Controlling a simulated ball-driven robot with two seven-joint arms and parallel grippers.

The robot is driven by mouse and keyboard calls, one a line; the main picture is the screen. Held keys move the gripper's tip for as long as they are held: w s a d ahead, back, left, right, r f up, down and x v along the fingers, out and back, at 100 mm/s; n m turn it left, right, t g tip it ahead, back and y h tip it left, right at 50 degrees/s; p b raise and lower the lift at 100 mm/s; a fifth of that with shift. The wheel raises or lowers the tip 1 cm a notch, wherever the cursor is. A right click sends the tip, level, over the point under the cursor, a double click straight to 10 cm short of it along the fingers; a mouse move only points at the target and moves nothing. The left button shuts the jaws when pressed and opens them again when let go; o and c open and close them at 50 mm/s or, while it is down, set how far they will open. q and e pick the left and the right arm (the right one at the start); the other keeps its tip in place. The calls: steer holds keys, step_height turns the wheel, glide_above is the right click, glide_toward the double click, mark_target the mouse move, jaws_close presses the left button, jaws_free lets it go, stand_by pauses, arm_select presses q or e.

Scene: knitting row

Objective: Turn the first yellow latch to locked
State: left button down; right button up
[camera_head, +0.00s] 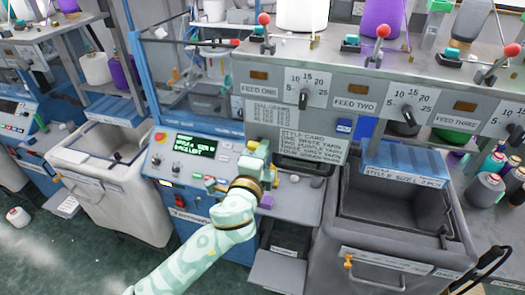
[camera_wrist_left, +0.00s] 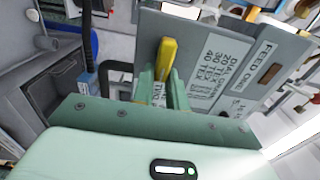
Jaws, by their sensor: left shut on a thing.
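The yellow latch (camera_wrist_left: 166,58) stands out from the grey panel in the left wrist view, its upper part showing above my fingertips. My left gripper (camera_wrist_left: 162,82) is shut on it, with one pale green finger at each side. In the head view my left gripper (camera_head: 259,153) is at the lower edge of the panel under FEED ONE, to the right of the green-lit display. There the hand hides most of the latch, and I cannot tell its turn angle. My right gripper is in neither view.
The grey panel (camera_head: 300,143) carries printed cards. The control box with the green display (camera_head: 195,146) is at the left. A grey bin (camera_head: 392,215) stands at the right, a pale bin (camera_head: 115,185) at the left. Dials and red-knobbed levers line the upper rail.

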arm_select(q)
steer(key=shift+f, duration=0.15)
steer(key=c, duration=1.4)
jaws_free()
steer(key=b+v, duration=0.2)
steer(key=v, duration=1.4)
steer(key=shift+s+b, duration=0.2)
steer(key=shift+b, duration=0.15)
